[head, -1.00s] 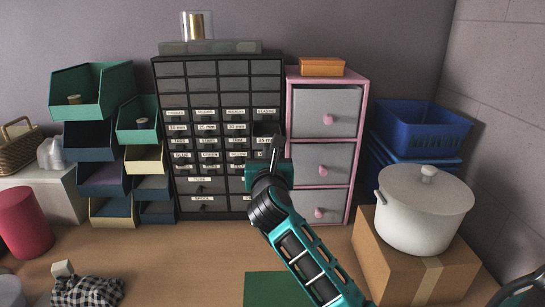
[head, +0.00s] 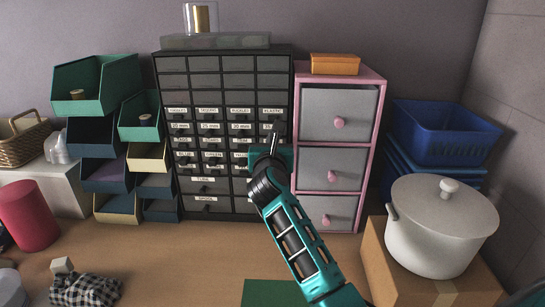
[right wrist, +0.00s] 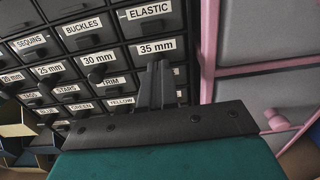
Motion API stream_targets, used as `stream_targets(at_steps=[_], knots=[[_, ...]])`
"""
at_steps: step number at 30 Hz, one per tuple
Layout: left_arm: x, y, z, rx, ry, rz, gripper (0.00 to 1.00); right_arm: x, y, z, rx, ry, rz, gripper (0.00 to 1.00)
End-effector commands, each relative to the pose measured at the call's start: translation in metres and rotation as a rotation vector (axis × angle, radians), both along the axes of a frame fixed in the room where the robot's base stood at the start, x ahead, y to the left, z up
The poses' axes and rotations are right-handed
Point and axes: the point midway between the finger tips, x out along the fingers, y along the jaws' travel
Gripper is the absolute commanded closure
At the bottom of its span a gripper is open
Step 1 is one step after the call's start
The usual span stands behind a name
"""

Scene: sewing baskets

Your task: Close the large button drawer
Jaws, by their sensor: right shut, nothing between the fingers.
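The dark drawer cabinet (head: 223,80) stands against the back wall, with rows of small labelled drawers. I read no label naming large buttons. The 35 mm drawer (right wrist: 140,50) is in the right column, under the Elastic drawer (right wrist: 150,20). Its label lines up with the 30 mm label beside it, and its front looks about flush. My right gripper (head: 274,134) is shut and empty, in front of the right column. In the right wrist view its fingertips (right wrist: 156,68) are just below the 35 mm label; whether they touch is unclear. My left gripper is out of view.
A pink-framed chest (head: 379,120) with grey drawers stands close to the cabinet's right. A white pot (head: 440,235) sits on a cardboard box (head: 390,268) at front right. Stacked bins (head: 95,85) stand at left. The table (head: 180,250) before the cabinet is mostly clear.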

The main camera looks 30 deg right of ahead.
Motion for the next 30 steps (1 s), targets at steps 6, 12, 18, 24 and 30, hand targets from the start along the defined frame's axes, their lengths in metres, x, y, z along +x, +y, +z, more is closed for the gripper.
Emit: stream_targets(at_steps=[6,12,18,24,30], knots=[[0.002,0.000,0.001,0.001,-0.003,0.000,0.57,0.002,-0.004,0.008,-0.005,-0.017,-0.002,1.00],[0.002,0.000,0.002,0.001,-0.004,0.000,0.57,-0.003,-0.002,0.009,-0.006,-0.019,-0.002,1.00],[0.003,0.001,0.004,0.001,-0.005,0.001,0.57,-0.027,0.015,0.006,-0.003,-0.014,0.001,1.00],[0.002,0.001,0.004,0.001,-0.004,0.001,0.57,-0.054,0.032,0.005,-0.003,-0.010,0.001,1.00],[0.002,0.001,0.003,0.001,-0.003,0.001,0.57,-0.067,0.039,0.004,-0.002,-0.008,-0.001,1.00]])
